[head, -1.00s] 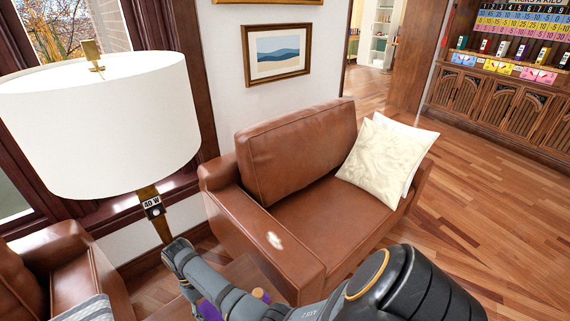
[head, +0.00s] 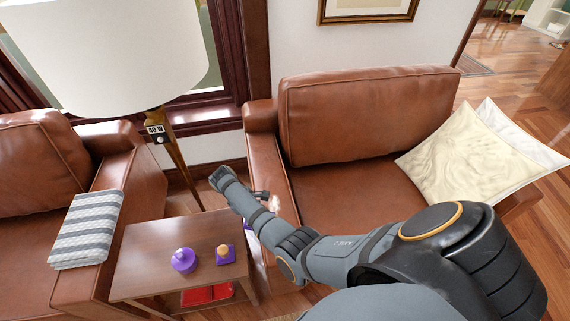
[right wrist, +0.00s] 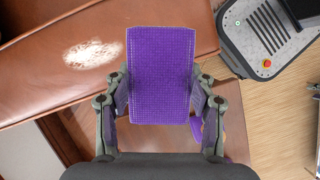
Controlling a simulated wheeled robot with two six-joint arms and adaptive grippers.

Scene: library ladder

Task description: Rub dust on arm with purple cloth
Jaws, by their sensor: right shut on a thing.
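The purple cloth (right wrist: 161,60) is held flat across my right gripper (right wrist: 160,85), which is shut on it. In the head view only a sliver of the cloth (head: 259,226) shows behind my forearm. The pale dust patch (right wrist: 92,53) lies on the brown leather sofa arm (right wrist: 45,80), to the left of the cloth in the right wrist view, with a small gap between them in the picture. In the head view the dust (head: 274,203) is partly hidden by my right arm. My left gripper is in neither view.
A wooden side table (head: 150,239) stands left of the sofa, with a purple round container (head: 184,260) and a purple item with an orange top (head: 224,253). A floor lamp (head: 105,50) stands behind it. Another leather seat with a striped cloth (head: 88,230) is at left.

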